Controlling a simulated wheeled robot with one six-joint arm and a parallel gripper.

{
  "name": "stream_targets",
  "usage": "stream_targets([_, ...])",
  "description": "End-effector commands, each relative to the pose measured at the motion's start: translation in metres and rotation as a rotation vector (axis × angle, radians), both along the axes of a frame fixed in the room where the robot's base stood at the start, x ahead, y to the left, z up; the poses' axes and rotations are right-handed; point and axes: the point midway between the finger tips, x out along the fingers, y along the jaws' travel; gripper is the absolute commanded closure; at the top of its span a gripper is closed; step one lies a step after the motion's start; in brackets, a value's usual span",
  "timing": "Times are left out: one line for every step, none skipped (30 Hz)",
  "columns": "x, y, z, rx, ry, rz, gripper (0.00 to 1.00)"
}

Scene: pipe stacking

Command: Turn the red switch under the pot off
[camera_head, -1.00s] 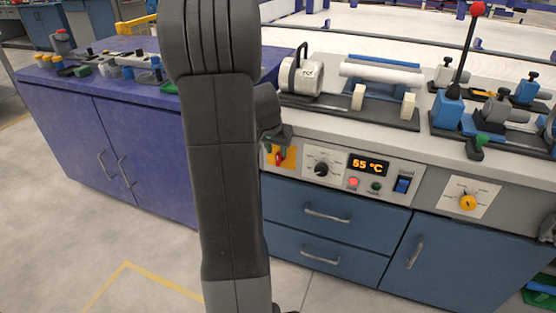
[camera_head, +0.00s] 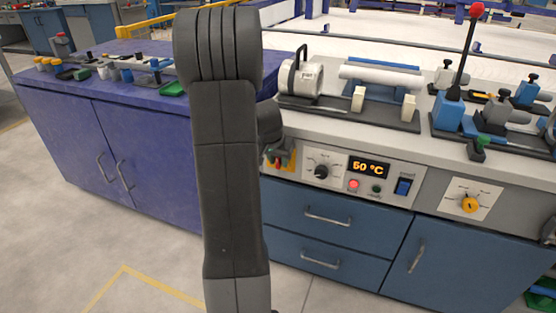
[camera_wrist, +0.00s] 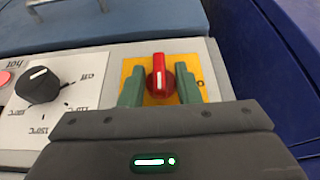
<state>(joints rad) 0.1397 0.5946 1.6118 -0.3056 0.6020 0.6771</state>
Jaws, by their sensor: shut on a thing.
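The red switch (camera_wrist: 158,66) sits on a yellow plate (camera_wrist: 133,68) at the left end of the grey control panel. Its white mark runs up and down in the wrist view. My gripper (camera_wrist: 160,80) has its two green fingers on either side of the switch and is shut on it. In the head view the gripper (camera_head: 280,157) is at the panel front, and the switch is mostly hidden by my arm and fingers. The white pot (camera_head: 303,78), with a black handle, lies on the bench above.
A black knob (camera_wrist: 38,85) is beside the yellow plate. The panel has a display (camera_head: 368,167) reading 50 °C, a red light (camera_head: 354,185) and a blue switch (camera_head: 402,187). Blue drawers (camera_head: 325,215) are below. A purple cabinet (camera_head: 150,150) stands at the left.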

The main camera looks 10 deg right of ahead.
Motion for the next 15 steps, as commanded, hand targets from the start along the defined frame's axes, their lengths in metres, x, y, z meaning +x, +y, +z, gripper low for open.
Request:
stream_targets([0.0000, 0.0002, -0.0005, -0.005, 0.003, 0.001, 0.93])
stream_targets([0.0001, 0.0003, -0.0007, -0.009, 0.006, 0.001, 0.93])
stream_targets([0.0002, 0.0006, -0.0010, -0.015, 0.010, 0.000, 0.93])
stream_targets([0.0004, 0.0007, -0.0012, -0.022, 0.015, 0.000, 0.93])
stream_targets([0.0006, 0.0008, -0.0015, -0.031, 0.020, 0.002, 0.93])
stream_targets([0.0007, 0.0012, -0.0020, -0.043, 0.029, 0.001, 0.93])
stream_targets([0.0009, 0.0015, -0.0022, -0.055, 0.036, 0.002, 0.93])
stream_targets([0.0012, 0.0019, -0.0025, -0.067, 0.044, 0.003, 0.93])
stream_targets([0.0014, 0.0023, -0.0031, -0.087, 0.057, 0.002, 0.93])
stream_targets([0.0015, 0.0023, -0.0034, -0.103, 0.068, 0.003, 0.93])
stream_targets([0.0016, 0.0025, -0.0037, -0.120, 0.080, 0.002, 0.93])
stream_targets([0.0019, 0.0031, -0.0041, -0.146, 0.097, 0.003, 0.93])
stream_targets([0.0023, 0.0036, -0.0044, -0.165, 0.110, 0.003, 0.93])
stream_targets([0.0026, 0.0038, -0.0043, -0.187, 0.124, 0.003, 0.93])
stream_targets([0.0030, 0.0040, -0.0043, -0.216, 0.144, 0.003, 0.93])
